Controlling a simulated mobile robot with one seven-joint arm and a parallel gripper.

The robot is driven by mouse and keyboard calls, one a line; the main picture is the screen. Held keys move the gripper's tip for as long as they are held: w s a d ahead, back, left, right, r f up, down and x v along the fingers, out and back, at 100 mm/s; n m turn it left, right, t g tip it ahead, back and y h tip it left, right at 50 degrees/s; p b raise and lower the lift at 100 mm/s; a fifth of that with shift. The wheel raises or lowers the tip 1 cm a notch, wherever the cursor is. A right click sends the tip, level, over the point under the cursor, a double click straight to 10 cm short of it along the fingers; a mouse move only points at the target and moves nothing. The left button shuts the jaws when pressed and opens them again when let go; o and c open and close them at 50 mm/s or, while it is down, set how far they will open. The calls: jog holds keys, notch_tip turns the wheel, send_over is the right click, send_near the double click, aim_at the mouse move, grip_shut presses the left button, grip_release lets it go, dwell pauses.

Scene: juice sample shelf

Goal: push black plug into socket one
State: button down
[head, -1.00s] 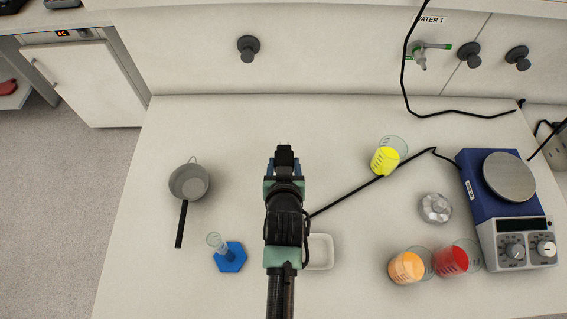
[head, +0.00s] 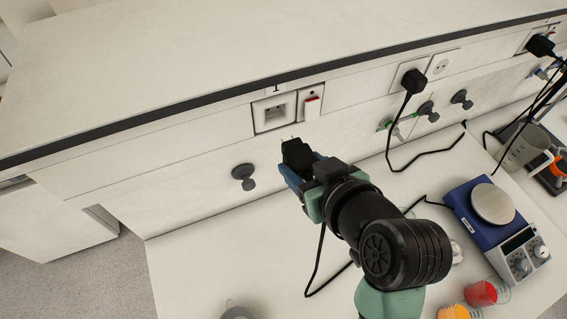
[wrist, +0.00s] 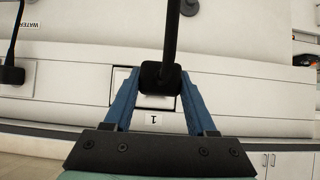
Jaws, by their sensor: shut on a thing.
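The black plug (head: 296,152) is held between the blue fingers of my gripper (head: 300,166), its pins pointing up toward the wall panel. Socket one (head: 272,113) is a white square recessed outlet under a label "1" (head: 276,88). The plug is apart from it, a little below and to the right in the head view. In the wrist view the plug (wrist: 160,76) sits between the fingertips, with its cable rising from it. It hides part of socket one (wrist: 156,102) behind it; the label "1" (wrist: 153,119) shows below.
A red-marked switch (head: 311,104) sits right of socket one. Another black plug (head: 413,80) fills a socket further right. A dark knob (head: 243,175) juts from the panel at lower left. A blue hotplate (head: 480,212) and beakers stand on the bench at right.

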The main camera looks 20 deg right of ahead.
aim_at(297, 145)
jog(key=shift+r, duration=0.4)
jog(key=shift+w+d, duration=0.2)
jog(key=shift+w, duration=0.15)
jog(key=shift+w+a, duration=0.15)
jog(key=shift+w, duration=1.55)
jog(key=shift+s, duration=0.1)
jog(key=shift+w+p, duration=0.65)
jog(key=shift+w, duration=1.35)
jog(key=shift+c, duration=0.6)
grip_release()
